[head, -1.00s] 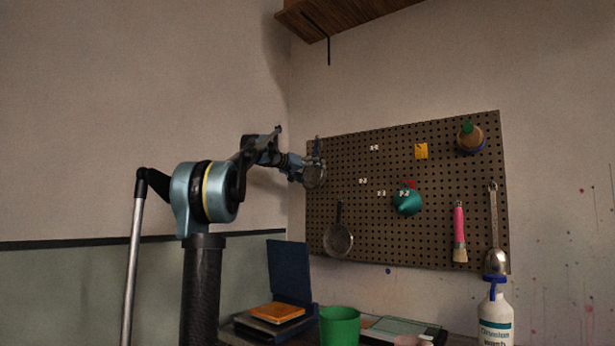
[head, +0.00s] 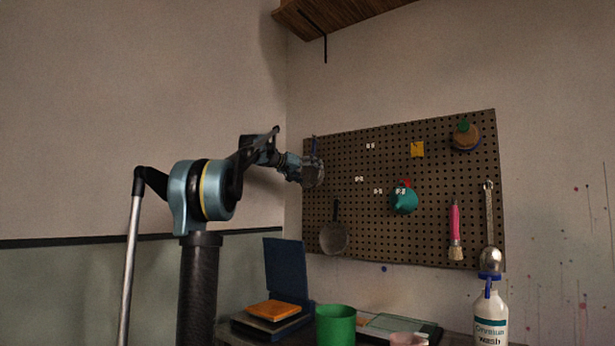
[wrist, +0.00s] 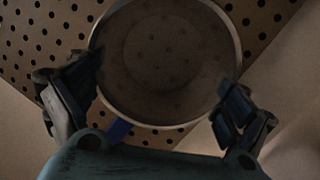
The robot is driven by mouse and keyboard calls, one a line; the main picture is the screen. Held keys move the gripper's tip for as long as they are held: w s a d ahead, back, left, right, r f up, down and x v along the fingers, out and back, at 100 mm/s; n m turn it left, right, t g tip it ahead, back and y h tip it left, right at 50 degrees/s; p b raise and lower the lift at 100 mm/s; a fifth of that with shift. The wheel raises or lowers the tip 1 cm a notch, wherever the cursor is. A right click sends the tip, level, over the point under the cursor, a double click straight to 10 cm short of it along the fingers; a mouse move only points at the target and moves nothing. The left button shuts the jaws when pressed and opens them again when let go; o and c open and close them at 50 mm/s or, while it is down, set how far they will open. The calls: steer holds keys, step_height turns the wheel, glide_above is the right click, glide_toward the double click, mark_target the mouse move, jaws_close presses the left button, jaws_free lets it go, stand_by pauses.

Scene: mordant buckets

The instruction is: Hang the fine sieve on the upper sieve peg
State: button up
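The fine sieve (head: 314,172) is at the upper left of the pegboard, with a blue handle (head: 316,145) pointing up above its round bowl. In the wrist view the sieve's round bowl (wrist: 160,55) fills the upper middle, with part of the blue handle (wrist: 120,130) below it. My gripper (wrist: 165,85) is open, its fingers spread at either side of the bowl and in front of it. In the head view my gripper (head: 299,170) is close to the sieve. The upper peg is hidden, so I cannot tell whether the handle is seated on it.
Another sieve (head: 333,238) hangs lower on the pegboard (head: 430,225). A teal funnel-like item (head: 404,199), a pink brush (head: 455,225) and a ladle (head: 490,255) are farther right. Below are a green bucket (head: 336,325) and a white bottle (head: 490,318). A wooden shelf (head: 345,15) is above.

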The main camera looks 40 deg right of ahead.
steer(key=shift+o, duration=0.5)
steer(key=a+r, duration=0.2)
steer(key=a, duration=1)
steer(key=s+a+f+n+y, duration=0.4)
steer(key=s+a+f, duration=0.5)
steer(key=a+f, duration=0.7)
steer(key=s+a+f+n+t+y, duration=0.1)
steer(key=s+a+f+n+y, duration=0.4)
steer(key=a+f, duration=1.1)
steer(key=s+a+f+n+t+y, duration=0.1)
steer(key=s+a+f+n+y, duration=0.3)
steer(key=f, duration=3.3)
steer(key=s+a+y, duration=0.3)
steer(key=s+a, duration=0.5)
steer(key=a, duration=0.4)
steer(key=shift+s+a, duration=0.2)
steer(key=shift+s, duration=0.1)
steer(key=shift+w+f, duration=0.25)
steer(key=shift+w, duration=0.2)
